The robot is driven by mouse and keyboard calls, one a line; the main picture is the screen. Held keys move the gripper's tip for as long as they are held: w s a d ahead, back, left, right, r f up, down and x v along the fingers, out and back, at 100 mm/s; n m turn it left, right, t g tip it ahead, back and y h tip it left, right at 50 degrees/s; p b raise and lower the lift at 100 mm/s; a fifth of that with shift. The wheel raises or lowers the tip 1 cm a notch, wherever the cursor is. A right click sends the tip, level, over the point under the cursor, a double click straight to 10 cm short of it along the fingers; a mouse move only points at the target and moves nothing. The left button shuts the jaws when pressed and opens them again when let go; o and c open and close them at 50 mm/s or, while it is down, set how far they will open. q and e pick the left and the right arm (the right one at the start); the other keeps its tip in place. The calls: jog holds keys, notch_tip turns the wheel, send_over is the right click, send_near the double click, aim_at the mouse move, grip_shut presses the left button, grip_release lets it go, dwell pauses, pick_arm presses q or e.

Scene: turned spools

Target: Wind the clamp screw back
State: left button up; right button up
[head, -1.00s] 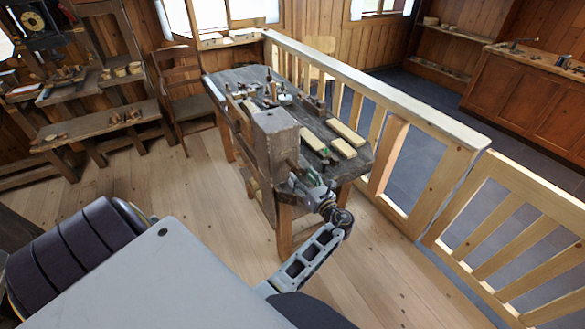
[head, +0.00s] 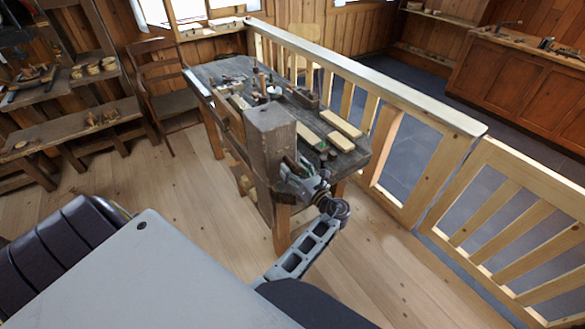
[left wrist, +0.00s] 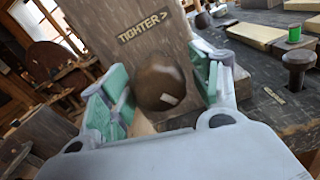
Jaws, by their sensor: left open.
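The clamp screw's rounded brown knob (left wrist: 160,82) stands out from an upright wooden block in the left wrist view. The block (left wrist: 150,28) carries a label reading "TIGHTER >" above the knob. My left gripper (left wrist: 160,90) is open, its green-padded fingers on either side of the knob. I cannot tell whether the pads touch it. In the head view, my left gripper (head: 290,178) is beside the tall wooden block (head: 270,140) at the workbench's near end. It hides the knob there. My right gripper is not in view.
The workbench (head: 225,70) holds tools and pale wooden pieces (head: 341,123). A wooden railing (head: 400,95) runs along its right side. A chair (head: 165,90) and a low bench (head: 75,135) stand at left. The floor (head: 130,195) in front is clear.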

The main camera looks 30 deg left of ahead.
pick_arm(q)
jog(key=shift+d, duration=0.1)
jog(key=c, duration=1.1)
jog(key=shift+o, duration=0.2)
jog(key=shift+n, duration=0.4)
jog(key=n, duration=0.2)
jog(key=shift+r+n, duration=0.1)
jog(key=shift+n, duration=0.3)
jog(key=shift+w+n+b, duration=0.1)
jog(key=shift+n+b, duration=0.55)
jog(key=shift+n, duration=0.95)
jog(key=shift+r, duration=0.1)
jog(key=o, duration=1.1)
jog(key=shift+c, duration=0.2)
